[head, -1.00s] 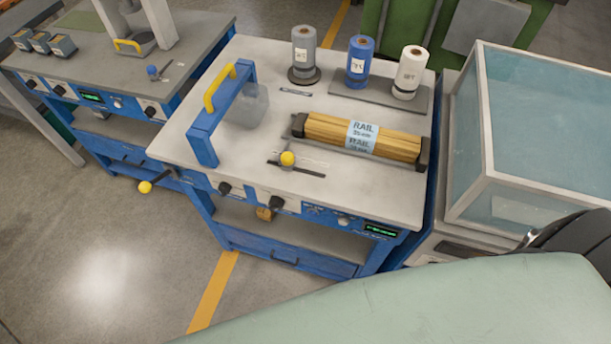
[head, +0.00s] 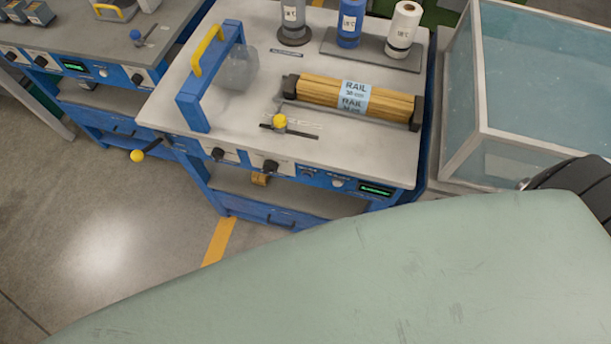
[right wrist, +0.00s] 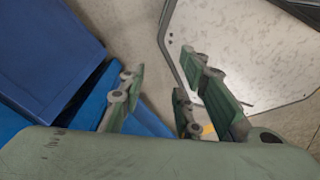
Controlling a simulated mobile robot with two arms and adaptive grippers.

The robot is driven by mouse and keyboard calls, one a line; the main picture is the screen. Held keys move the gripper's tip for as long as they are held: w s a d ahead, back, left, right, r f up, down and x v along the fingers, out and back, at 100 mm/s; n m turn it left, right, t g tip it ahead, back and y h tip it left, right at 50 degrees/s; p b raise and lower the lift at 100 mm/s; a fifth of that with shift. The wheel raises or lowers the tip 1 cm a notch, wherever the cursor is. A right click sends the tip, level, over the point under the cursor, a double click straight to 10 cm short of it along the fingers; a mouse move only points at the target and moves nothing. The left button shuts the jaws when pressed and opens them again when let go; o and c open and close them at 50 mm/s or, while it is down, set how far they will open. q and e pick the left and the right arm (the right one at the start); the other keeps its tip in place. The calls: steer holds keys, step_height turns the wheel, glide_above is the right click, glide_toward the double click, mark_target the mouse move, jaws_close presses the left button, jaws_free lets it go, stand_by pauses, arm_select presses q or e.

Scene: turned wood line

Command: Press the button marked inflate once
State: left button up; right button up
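The workbench (head: 165,105) with a blue frame stands at the middle of the head view. Its front panel carries black knobs (head: 270,166), a small pale button (head: 337,183) and a lit green display (head: 375,190). The panel lettering is too small to read, so I cannot tell which control is marked inflate. My right gripper (right wrist: 160,74) shows in the right wrist view with its green fingers apart and nothing between them. It is not visible in the head view, and no button shows in the wrist view. My left gripper is in neither view.
A bundle of wooden rails (head: 320,92), labelled RAIL, lies on the bench top near several rolls (head: 351,22). A yellow-handled blue guard (head: 192,105) stands at left. A yellow-knobbed lever (head: 137,156) sticks out in front. A glass-walled tank (head: 535,80) stands at right.

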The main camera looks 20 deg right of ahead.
jaws_close()
stand_by(1.3)
